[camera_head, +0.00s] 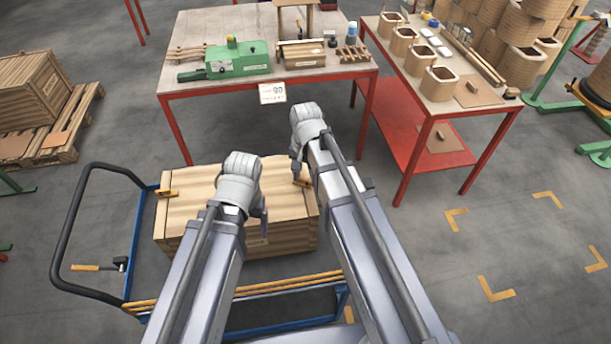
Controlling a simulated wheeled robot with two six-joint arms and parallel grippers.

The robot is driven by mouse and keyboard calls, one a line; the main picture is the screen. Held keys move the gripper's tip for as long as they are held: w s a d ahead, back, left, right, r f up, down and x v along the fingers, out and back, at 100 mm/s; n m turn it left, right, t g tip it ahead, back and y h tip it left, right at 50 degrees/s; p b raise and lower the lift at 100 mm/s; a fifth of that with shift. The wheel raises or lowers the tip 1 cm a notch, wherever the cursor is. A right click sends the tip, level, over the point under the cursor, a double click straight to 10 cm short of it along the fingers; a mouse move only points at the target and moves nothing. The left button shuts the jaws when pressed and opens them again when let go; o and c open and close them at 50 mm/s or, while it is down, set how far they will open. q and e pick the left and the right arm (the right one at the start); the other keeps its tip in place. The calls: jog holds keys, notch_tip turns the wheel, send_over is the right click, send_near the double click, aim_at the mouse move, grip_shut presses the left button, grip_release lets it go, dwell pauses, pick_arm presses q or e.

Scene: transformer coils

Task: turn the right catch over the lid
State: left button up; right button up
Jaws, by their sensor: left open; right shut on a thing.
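A wooden crate (180,246) with a plank lid (195,183) sits on a blue cart. The right catch (303,183), a small yellow-orange piece, is at the lid's right edge, partly hidden by my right gripper. My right gripper (297,176) points down at that edge and is shut on the right catch. The catch's exact angle is too small to tell. The left catch (167,193) shows at the lid's left edge. My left gripper (263,230) is open and empty near the lid's front edge; my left arm hides part of the lid and crate front.
The blue cart (139,240) has a black push handle on the left, with a hammer (100,267) near it. A red-legged workbench (330,80) with a green machine (237,59) stands behind. A second table (440,110) with coil forms is at right.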

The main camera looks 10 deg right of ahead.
aim_at(305, 181)
jog(key=shift+s+n, duration=0.2)
jog(key=shift+n, duration=2.9)
jog(key=o, duration=1.4)
jog(key=shift+c, duration=0.2)
jog(key=shift+r, duration=0.1)
notch_tip(305, 181, up, 8)
jog(key=p, duration=0.8)
jog(key=shift+f, duration=0.2)
jog(key=shift+f, duration=0.15)
